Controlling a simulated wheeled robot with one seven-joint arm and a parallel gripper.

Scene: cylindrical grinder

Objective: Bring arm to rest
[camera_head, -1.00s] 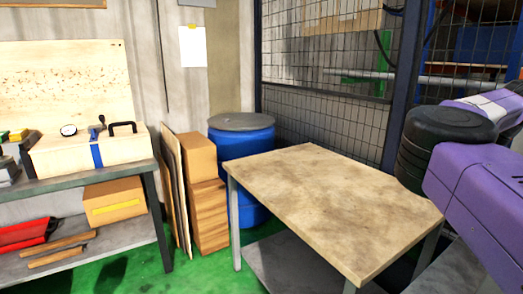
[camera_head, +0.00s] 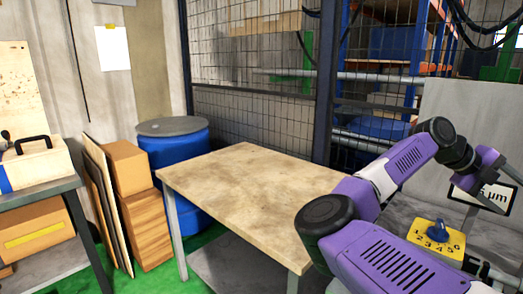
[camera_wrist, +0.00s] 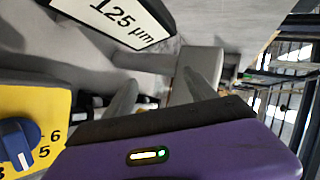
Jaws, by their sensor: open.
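My purple and white arm (camera_head: 395,180) is bent at the right of the head view. Its forearm points to the upper right, and its dark wrist end is in front of a grey machine panel (camera_head: 450,110). In the wrist view my gripper (camera_wrist: 160,80) is open, with two grey fingers apart and nothing between them. The finger tips are hard to make out in the head view. A sign reading 125 µm (camera_wrist: 118,18) is close to the gripper at upper left. A yellow dial plate (camera_wrist: 45,95) with a blue knob (camera_wrist: 17,138) is at the left.
In the head view the yellow dial (camera_head: 436,238) is below my wrist, and the sign (camera_head: 488,196) is beside it. A bare wooden-topped table (camera_head: 235,185) stands in the middle. A blue barrel (camera_head: 165,155), boxes (camera_head: 140,225) and a workbench (camera_head: 45,190) are left. Mesh fencing (camera_head: 250,120) is behind.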

